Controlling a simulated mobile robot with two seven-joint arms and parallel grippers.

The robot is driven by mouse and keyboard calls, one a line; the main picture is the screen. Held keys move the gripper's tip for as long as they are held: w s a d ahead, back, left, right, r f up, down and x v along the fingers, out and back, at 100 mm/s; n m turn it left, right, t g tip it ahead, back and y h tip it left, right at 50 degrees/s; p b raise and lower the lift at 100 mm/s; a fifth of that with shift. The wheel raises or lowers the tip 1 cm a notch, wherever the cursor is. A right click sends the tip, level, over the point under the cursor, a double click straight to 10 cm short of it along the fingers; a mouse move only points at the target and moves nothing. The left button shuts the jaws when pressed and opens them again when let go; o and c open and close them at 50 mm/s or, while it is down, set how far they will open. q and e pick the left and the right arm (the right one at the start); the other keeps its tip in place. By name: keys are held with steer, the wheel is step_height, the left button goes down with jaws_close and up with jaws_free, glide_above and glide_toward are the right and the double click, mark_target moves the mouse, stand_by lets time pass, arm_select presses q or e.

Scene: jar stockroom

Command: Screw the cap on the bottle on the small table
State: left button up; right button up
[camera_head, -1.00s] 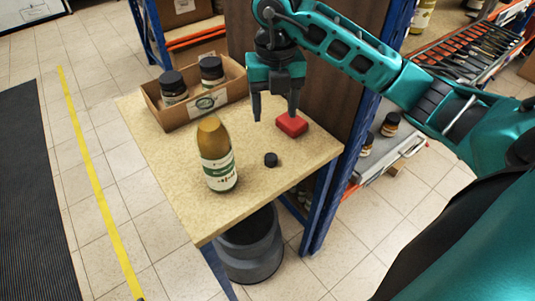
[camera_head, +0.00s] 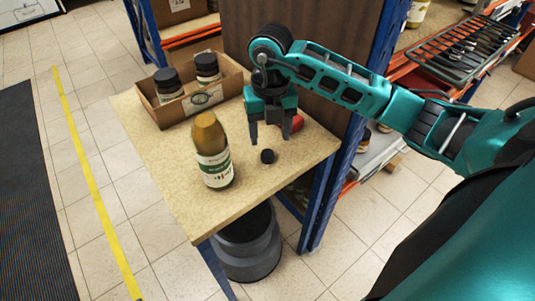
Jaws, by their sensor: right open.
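The bottle (camera_head: 213,155) stands upright on the small table (camera_head: 262,186), left of its middle. It has a yellow-brown body, a white and green label and an open-looking top without the black cap. The black cap (camera_head: 267,156) lies on the table to the right of the bottle. My right gripper (camera_head: 269,141) points down with its fingers apart, above and just behind the cap, and holds nothing. I cannot tell its exact height over the cap. My left gripper is not in view.
A cardboard box (camera_head: 200,103) with dark-lidded jars stands at the table's back left. A red object (camera_head: 297,123) lies behind my right gripper, partly hidden. A blue-framed shelf (camera_head: 345,150) stands right of the table. The table's front part is clear. A dark bin (camera_head: 250,245) stands below.

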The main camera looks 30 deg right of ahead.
mark_target(268, 153)
steer(key=f, duration=0.5)
steer(key=shift+s+a+f, duration=0.1)
steer(key=shift+s+a, duration=0.05)
steer(key=shift+a, duration=0.25)
steer(key=shift+c, duration=0.2)
steer(key=c, duration=1.1)
